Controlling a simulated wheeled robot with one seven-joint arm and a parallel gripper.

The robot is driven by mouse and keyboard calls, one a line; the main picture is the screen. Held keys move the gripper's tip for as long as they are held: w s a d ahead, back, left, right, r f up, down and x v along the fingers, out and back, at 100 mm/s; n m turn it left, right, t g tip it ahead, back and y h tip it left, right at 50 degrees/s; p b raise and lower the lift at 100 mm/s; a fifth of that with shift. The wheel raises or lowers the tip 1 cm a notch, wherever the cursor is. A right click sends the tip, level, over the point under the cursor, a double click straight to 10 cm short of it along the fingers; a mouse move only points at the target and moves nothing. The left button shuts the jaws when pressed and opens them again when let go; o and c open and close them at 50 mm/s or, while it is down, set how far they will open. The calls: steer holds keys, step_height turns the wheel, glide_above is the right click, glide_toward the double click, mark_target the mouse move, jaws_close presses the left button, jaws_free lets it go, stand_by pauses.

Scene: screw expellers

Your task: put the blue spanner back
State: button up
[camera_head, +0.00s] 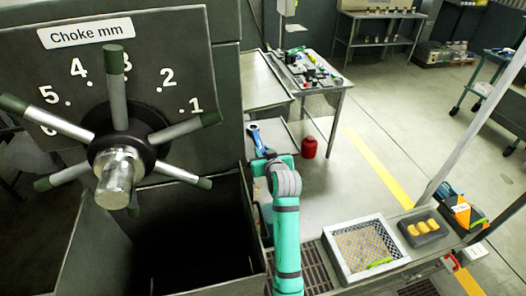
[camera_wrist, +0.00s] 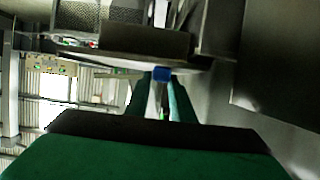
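The blue spanner (camera_head: 257,139) shows in the head view just above the end of my teal arm, tilted, with its head up and to the left. Its lower end meets my gripper (camera_head: 267,158), which is partly hidden by my own wrist. In the wrist view my gripper (camera_wrist: 160,84) has its two green fingers close together, with a blue piece of the spanner (camera_wrist: 161,74) between the tips. The fingers look closed on it, though the contact itself is too small to see clearly.
A dark machine with a choke wheel (camera_head: 118,155) and an open hopper stands at the left. Behind are a table with parts (camera_head: 310,78) and a red container (camera_head: 309,147). At the right front are a white-rimmed sieve tray (camera_head: 334,258) and a dark tray with yellow pieces (camera_head: 422,228).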

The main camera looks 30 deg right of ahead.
steer(key=o, duration=0.3)
steer(key=shift+r, duration=0.1)
steer(key=v, duration=1.1)
steer(key=shift+s+r, duration=0.2)
steer(key=shift+s, duration=0.15)
steer(key=shift+a, duration=0.2)
steer(key=shift+d, duration=0.1)
